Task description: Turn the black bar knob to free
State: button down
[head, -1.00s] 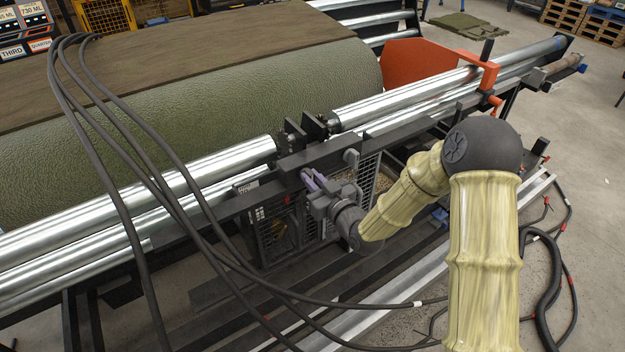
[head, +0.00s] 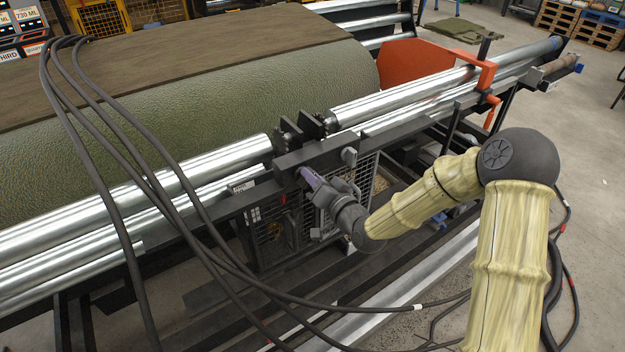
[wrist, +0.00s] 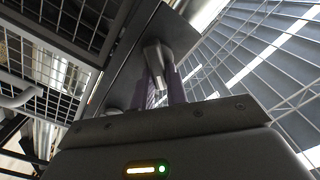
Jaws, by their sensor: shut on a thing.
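The black bar knob (wrist: 156,58) shows in the wrist view as a short dark bar with a lit edge, standing out from a dark flat panel (wrist: 128,58). My gripper (wrist: 163,82) is shut on it, with one purple finger on each side. In the head view my gripper (head: 309,178) reaches the front frame of the roller machine, and its fingers and wrist hide the knob. The knob looks tilted in the wrist picture; any free marking cannot be made out.
Wire mesh guards (head: 270,228) lie below and beside my gripper. Steel rollers (head: 150,197) and a green turf roll (head: 230,110) are behind it. Black hoses (head: 167,195) cross at the left. An orange bracket (head: 484,74) stands at the right.

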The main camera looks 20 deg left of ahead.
jog(key=shift+w+d+f+m, duration=0.1)
jog(key=shift+f+m, duration=0.05)
jog(key=shift+m, duration=1.5)
jog(key=shift+w+f+m, duration=0.1)
jog(key=shift+f+m, duration=0.1)
jog(key=shift+m, duration=1.5)
jog(key=shift+d+f+m, duration=0.1)
jog(key=shift+f+m, duration=0.05)
jog(key=shift+m, duration=1.5)
jog(key=c, duration=1.4)
grip_release()
jog(key=shift+a, duration=0.1)
